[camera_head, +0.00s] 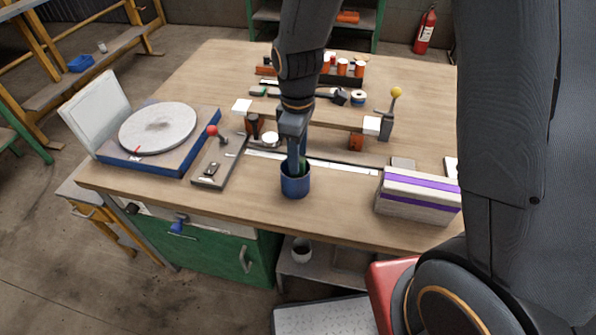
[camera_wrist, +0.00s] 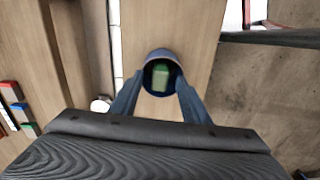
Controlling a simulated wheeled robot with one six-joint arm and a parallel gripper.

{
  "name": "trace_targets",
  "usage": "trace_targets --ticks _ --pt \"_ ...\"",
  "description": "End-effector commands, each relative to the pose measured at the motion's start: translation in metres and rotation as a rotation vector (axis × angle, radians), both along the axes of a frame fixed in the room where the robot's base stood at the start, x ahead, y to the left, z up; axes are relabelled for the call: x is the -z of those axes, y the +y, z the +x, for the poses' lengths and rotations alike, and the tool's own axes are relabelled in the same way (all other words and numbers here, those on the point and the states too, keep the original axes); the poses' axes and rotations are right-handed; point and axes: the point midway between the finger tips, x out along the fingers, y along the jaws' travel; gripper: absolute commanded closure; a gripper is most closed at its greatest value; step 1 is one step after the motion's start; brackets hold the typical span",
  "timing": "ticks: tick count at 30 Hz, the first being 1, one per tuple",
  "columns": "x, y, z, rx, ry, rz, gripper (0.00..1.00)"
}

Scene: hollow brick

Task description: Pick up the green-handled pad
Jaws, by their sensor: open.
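A round blue cup (camera_head: 296,186) stands near the front edge of the wooden table, and it also shows in the wrist view (camera_wrist: 150,58). A green piece (camera_wrist: 160,76) sits inside the cup; it looks like the pad's handle. A little green (camera_head: 304,164) shows above the rim in the head view. The pad itself is hidden in the cup. My gripper (camera_head: 294,160) points down right at the cup's mouth. In the wrist view my open fingers (camera_wrist: 159,88) lie on either side of the green piece. I cannot tell whether they touch it.
A turntable (camera_head: 158,127) and a red-knobbed lever (camera_head: 212,131) stand left of the cup. A white block with purple stripes (camera_head: 418,194) is to the right. A yellow-knobbed lever (camera_head: 396,92) and orange-capped containers (camera_head: 342,67) stand behind. Bare table surrounds the cup's front.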

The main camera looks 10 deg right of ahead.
Motion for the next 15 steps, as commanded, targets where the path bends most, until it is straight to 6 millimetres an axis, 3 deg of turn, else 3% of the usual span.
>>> trace_targets --ticks 8,15 --pt "0.0024 0.0 0.0001 0.0 0.0 0.0 0.58" --pt "0.0022 0.0 0.0001 0.0 0.0 0.0 0.97"
